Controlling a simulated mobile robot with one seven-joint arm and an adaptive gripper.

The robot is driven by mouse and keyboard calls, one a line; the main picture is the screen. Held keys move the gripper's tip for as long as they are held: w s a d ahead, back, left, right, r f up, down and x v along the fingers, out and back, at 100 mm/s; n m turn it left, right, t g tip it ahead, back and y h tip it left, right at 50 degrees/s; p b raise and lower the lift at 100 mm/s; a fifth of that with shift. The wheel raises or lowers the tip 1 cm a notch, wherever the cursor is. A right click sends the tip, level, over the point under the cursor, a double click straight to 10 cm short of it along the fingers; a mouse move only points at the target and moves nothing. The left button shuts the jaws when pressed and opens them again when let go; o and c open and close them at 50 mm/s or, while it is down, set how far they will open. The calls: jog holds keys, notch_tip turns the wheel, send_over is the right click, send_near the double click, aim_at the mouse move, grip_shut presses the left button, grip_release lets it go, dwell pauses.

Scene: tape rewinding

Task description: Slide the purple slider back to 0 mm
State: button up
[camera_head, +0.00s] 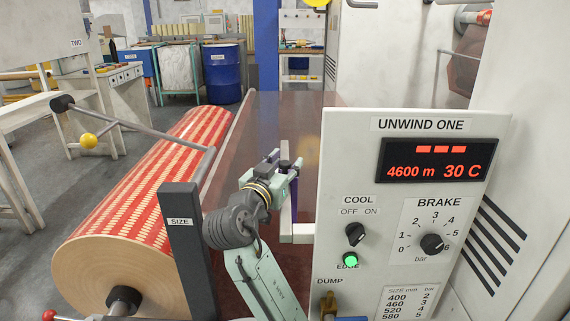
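A narrow purple strip (294,206), probably part of the purple slider, shows just right of my gripper and above a white bracket (298,233). Most of it is hidden behind my gripper and the control panel. No millimetre scale can be read. My gripper (288,163) is at the end of my pale green and grey arm, left of the panel's edge and over the dark red web. Its fingers are close to the top of the strip. I cannot tell whether they touch it or how far they are open.
The white UNWIND ONE panel (340,133), with knobs and a lit green button (350,261), stands close on the right. A dark post (180,230) labelled SIZE and a large red-patterned roll (125,220) are left of my arm.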

grip_shut()
dwell(0.6)
